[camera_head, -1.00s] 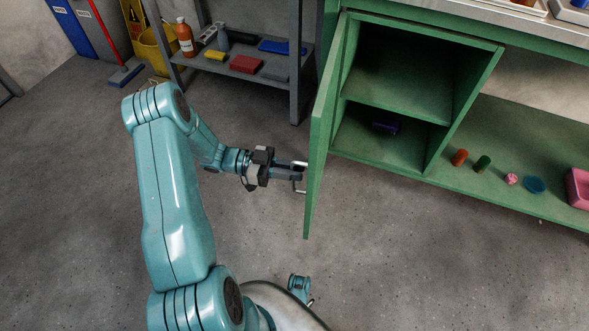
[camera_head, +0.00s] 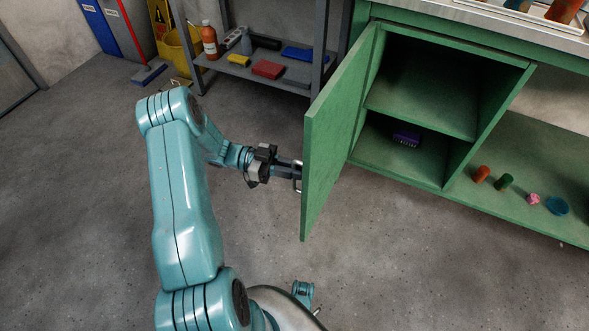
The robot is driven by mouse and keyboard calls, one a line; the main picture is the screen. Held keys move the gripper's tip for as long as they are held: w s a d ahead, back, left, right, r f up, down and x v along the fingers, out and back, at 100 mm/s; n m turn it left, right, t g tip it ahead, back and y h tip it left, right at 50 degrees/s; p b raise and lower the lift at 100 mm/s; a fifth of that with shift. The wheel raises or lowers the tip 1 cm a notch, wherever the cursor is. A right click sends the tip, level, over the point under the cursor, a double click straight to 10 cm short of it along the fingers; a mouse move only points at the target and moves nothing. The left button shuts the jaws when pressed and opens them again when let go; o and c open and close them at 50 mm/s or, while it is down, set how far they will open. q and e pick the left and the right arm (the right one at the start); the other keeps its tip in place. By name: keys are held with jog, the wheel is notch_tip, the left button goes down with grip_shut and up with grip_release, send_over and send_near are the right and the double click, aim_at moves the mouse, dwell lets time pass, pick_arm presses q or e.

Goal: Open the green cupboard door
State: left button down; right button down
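The green cupboard door (camera_head: 335,135) stands wide open, hinged at the cupboard's left side. I see its inner face and free edge. The open compartment (camera_head: 420,95) shows a shelf, with a small purple item (camera_head: 406,139) on the floor below. A light metal handle (camera_head: 298,184) shows at the door's outer side, partly hidden by the door edge. My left gripper (camera_head: 288,169) is at this handle and looks shut on it, though the fingertips are partly hidden. My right gripper is not in view.
A grey rack (camera_head: 322,60) with a bottle and boxes stands behind the door. On the green lower shelf (camera_head: 515,220) at right lie several small objects. A worktop (camera_head: 510,22) runs above. The floor in front is clear.

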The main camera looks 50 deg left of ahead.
pick_arm(q)
jog(key=shift+w+a, duration=0.1)
jog(key=shift+a, duration=0.05)
jog(key=c, duration=1.3)
grip_release()
jog(key=p+v, duration=0.2)
jog(key=v, duration=1.4)
